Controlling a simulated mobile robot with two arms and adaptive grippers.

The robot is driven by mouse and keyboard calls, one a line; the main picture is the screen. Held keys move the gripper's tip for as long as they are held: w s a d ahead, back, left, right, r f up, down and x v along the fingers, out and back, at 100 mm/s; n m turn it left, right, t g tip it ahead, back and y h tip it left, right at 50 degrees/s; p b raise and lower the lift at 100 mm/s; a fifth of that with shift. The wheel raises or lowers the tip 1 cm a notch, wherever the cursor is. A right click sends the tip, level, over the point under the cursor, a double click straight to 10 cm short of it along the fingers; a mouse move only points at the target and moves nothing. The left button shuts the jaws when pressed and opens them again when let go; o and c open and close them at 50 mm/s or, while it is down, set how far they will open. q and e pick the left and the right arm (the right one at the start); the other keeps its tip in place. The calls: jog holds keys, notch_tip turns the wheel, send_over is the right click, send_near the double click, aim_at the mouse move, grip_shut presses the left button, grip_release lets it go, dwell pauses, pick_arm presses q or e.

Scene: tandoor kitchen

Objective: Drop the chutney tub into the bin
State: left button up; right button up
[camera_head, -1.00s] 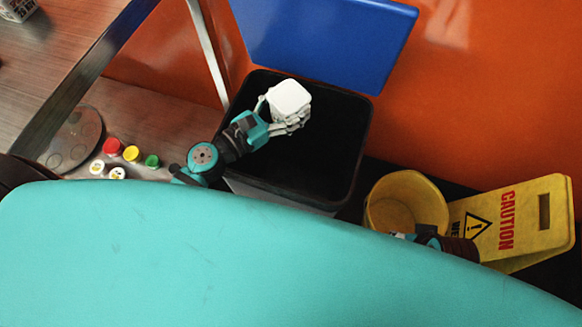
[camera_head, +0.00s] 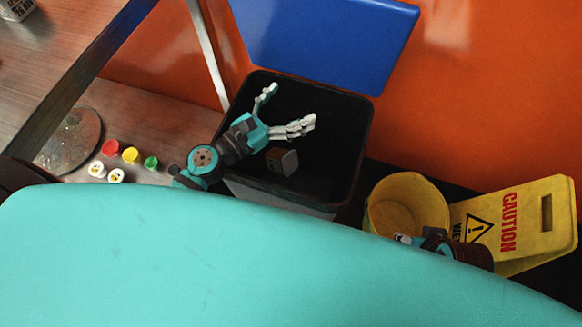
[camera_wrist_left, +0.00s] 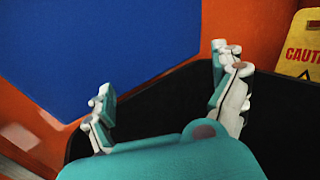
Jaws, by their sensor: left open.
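The chutney tub (camera_head: 282,160) is a small grey-looking box-shaped tub, tilted, inside the dark bin. The bin (camera_head: 352,150) is a black square bin with its blue lid (camera_head: 322,40) raised behind it. My left gripper (camera_head: 290,106) is over the bin's opening with its fingers spread wide and nothing between them. The left wrist view also shows these open, empty fingers (camera_wrist_left: 168,95), with the blue lid behind. The tub is below and apart from the fingers. Only a small part of my right gripper (camera_head: 405,239) shows, by the yellow bucket; its jaws are not clear.
A yellow bucket (camera_head: 442,205) and a yellow caution sign (camera_head: 545,240) stand right of the bin. Several small lidded pots, one red (camera_head: 111,147), and a round disc (camera_head: 70,142) lie at the left. An orange wall (camera_head: 490,90) is behind.

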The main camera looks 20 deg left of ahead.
pick_arm(q)
jog(key=shift+s+f, duration=0.1)
jog(key=v, duration=1.1)
jog(key=shift+s+a, duration=0.2)
jog(key=shift+s, duration=0.15)
